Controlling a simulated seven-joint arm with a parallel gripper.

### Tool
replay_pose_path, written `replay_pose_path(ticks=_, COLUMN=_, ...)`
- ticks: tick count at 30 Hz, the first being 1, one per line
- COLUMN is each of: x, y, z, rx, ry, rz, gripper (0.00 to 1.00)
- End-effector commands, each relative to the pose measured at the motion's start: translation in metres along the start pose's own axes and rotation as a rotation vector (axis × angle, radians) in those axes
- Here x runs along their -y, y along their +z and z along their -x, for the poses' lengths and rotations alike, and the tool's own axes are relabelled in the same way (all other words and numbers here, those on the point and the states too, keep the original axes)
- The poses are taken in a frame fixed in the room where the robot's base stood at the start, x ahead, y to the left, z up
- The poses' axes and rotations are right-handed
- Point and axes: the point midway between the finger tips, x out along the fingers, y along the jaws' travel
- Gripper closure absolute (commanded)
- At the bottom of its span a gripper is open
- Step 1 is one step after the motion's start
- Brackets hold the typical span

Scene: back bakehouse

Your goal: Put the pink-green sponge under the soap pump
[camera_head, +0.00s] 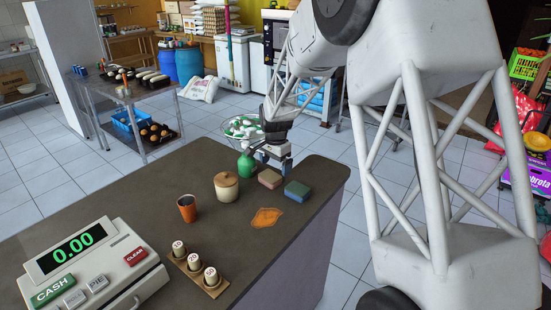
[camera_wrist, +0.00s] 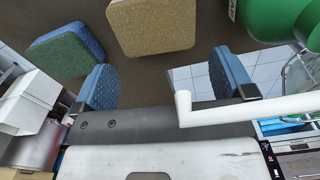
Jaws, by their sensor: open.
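The green soap pump (camera_head: 246,166) stands on the counter; its green body (camera_wrist: 278,18) is at the upper right of the wrist view, and its white spout (camera_wrist: 235,108) crosses in front of my right finger. A tan-pink sponge (camera_head: 270,179), seemingly the pink-green one, lies flat right of the pump. In the wrist view it (camera_wrist: 153,26) shows a tan face with a pinkish edge; no clear green shows. A blue-green sponge (camera_head: 297,192) lies beside it (camera_wrist: 64,52). My gripper (camera_head: 272,157) is open and empty, its blue-padded fingers (camera_wrist: 163,82) beside the tan-pink sponge in view.
Bare counter lies in front of the sponges. The counter's edge is close behind the pump.

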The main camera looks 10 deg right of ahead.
Motion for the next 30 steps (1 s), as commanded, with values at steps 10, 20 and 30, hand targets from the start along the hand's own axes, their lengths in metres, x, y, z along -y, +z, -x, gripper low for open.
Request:
replay_pose_path(ticks=10, x=-0.001, y=0.000, z=-0.035, rx=0.001, ry=0.002, rz=0.000, gripper=0.00)
replay_pose_path(ticks=20, x=0.000, y=0.000, z=-0.041, rx=0.000, ry=0.000, rz=0.000, gripper=0.00)
replay_pose_path(ticks=30, x=0.000, y=0.000, z=-0.041, rx=0.000, ry=0.000, rz=0.000, gripper=0.34)
